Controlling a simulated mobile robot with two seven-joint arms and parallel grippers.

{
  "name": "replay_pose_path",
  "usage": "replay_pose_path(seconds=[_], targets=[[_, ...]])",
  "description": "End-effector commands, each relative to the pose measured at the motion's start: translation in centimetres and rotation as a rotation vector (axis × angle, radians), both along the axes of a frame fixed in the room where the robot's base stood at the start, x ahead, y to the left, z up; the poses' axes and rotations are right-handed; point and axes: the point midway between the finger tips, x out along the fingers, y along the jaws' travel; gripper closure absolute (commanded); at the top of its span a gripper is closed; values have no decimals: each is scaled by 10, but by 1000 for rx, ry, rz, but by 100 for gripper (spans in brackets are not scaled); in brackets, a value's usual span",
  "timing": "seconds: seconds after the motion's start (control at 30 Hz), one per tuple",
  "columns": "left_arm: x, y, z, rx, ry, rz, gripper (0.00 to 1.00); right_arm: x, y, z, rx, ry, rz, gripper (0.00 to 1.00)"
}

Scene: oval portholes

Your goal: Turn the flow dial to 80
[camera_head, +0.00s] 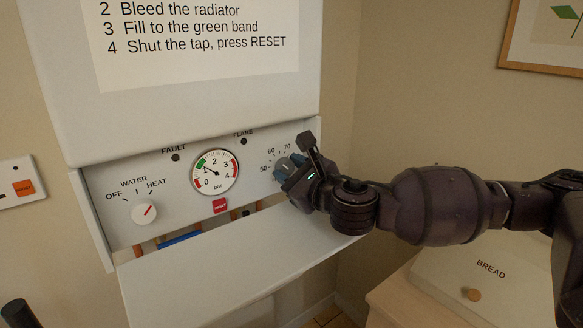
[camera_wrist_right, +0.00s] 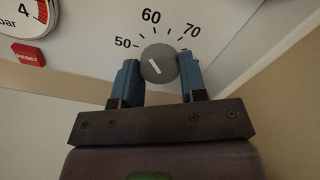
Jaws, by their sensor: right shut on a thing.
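The flow dial (camera_wrist_right: 159,63) is a round grey knob with a white pointer line, on the right of the white boiler panel. Its scale shows 50, 60 and 70 in the right wrist view. The pointer line slants to the upper left, toward the stretch between 50 and 60. My right gripper (camera_wrist_right: 160,70) is shut on the dial, one blue finger on each side. In the head view my right gripper (camera_head: 290,168) hides the dial and the scale beyond 70. My left gripper is not seen.
A pressure gauge (camera_head: 214,171) and a red RESET button (camera_head: 220,206) sit left of the dial. The OFF/WATER/HEAT knob (camera_head: 144,212) is farther left. A fold-down flap (camera_head: 240,270) juts out below. A bread box (camera_head: 490,285) stands at the lower right.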

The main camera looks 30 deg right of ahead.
Motion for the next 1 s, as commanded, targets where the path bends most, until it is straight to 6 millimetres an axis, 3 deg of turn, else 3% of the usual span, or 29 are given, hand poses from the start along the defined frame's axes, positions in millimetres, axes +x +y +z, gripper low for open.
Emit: replay_pose_path(seconds=[0.53, 1.0], targets=[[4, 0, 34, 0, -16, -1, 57, 0, 0, 1, 504, 72, -1, 85], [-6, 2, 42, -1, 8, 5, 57, 0, 0, 1, 947, 134, -1, 85]])
